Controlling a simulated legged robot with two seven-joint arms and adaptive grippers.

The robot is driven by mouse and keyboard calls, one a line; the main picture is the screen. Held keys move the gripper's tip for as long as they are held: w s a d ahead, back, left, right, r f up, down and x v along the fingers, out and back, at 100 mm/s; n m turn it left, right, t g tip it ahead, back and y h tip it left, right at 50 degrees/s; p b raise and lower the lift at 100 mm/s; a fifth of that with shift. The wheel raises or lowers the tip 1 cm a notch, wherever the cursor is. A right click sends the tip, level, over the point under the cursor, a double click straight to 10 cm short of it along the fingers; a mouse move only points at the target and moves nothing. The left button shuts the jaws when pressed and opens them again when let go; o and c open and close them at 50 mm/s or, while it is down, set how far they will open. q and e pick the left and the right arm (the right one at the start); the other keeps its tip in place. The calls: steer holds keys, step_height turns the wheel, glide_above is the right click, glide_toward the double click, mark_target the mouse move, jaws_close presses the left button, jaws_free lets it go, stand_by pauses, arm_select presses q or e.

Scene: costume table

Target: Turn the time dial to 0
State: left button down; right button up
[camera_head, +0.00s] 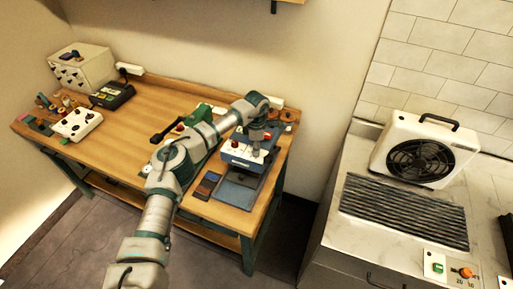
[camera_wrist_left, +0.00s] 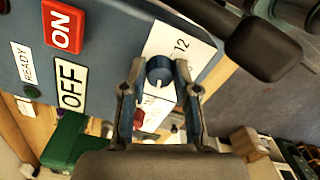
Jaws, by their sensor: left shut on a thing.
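The time dial (camera_wrist_left: 160,66) is a blue round knob on a white label marked 12, on the blue-grey control panel (camera_wrist_left: 110,28) of a machine. My left gripper (camera_wrist_left: 159,78) has its two fingers around the dial and is shut on it. In the head view the machine (camera_head: 240,150) stands at the right end of the wooden table, and my left gripper (camera_head: 258,142) is at its front right. The dial is too small to make out there. A red ON button (camera_wrist_left: 64,26) and a white OFF label (camera_wrist_left: 71,87) are on the panel. The dial's pointer cannot be read clearly.
The wooden table (camera_head: 150,95) holds a white control box (camera_head: 77,124) and a cream case (camera_head: 82,68) at the left. A dark flat plate (camera_head: 238,190) lies below the machine. A fan unit (camera_head: 425,150) stands on the separate counter at right.

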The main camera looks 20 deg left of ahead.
arm_select(q)
steer(key=shift+w+r, duration=0.1)
steer(key=shift+r, duration=0.05)
steer(key=c, duration=0.9)
jaws_free()
steer(key=shift+o, duration=0.2)
steer(key=shift+a, duration=0.1)
step_height(320, 180, up, 12)
steer(key=shift+f, duration=0.2)
steer(key=shift+w, duration=0.1)
steer(key=shift+f, duration=0.1)
